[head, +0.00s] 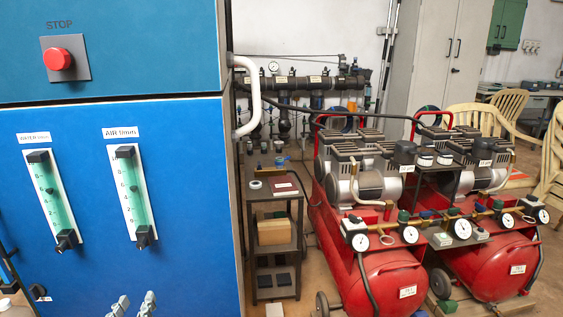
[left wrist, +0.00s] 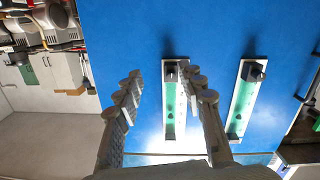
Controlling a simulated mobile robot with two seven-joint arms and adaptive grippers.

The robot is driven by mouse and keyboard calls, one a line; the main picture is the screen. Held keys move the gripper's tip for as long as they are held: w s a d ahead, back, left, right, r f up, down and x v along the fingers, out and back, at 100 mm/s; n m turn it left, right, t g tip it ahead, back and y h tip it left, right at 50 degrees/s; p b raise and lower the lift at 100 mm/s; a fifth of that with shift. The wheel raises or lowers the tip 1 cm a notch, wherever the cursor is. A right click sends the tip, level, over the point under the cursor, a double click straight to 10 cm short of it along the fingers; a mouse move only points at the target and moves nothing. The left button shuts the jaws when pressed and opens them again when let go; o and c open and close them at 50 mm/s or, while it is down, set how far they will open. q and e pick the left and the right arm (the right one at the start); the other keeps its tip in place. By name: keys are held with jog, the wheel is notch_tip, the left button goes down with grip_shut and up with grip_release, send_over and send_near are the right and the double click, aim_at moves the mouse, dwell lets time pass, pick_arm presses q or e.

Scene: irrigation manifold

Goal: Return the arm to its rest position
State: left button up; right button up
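My left gripper (head: 133,305) shows at the bottom edge of the head view, in front of the lower part of the blue cabinet (head: 190,220). Its two fingers stand apart with nothing between them. In the left wrist view the gripper (left wrist: 165,85) is open and empty, its fingers pointing toward the blue cabinet face. The picture there looks upside down. One fingertip overlaps the edge of a green flowmeter (left wrist: 170,110) in that view; I cannot tell the distance. Most of the left arm is outside the head view. My right gripper is in neither view.
The cabinet carries a red stop button (head: 58,59) and two flowmeters, one labelled AIR (head: 131,190). A dark shelf cart (head: 275,245) stands right of the cabinet. Red compressors (head: 390,280) fill the right side. A little floor shows between cart and compressors.

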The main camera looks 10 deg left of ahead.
pick_arm(q)
jog(key=s+d+f+m+g+h, duration=0.2)
jog(key=d+f+g, duration=0.15)
jog(key=f, duration=0.85)
jog(key=s+d+f+m+g+h, duration=0.1)
jog(key=s+d+f+m+g, duration=0.2)
jog(key=f, duration=0.9)
jog(key=s+a+f+m+g+y, duration=0.1)
jog(key=s+f+g, duration=0.6)
jog(key=s+f, duration=0.7)
notch_tip(320, 180, down, 3)
jog(key=shift+s+a+r+g, duration=0.1)
jog(key=shift+s+a+g, duration=0.2)
jog(key=shift+g, duration=0.05)
jog(key=shift+w, duration=0.1)
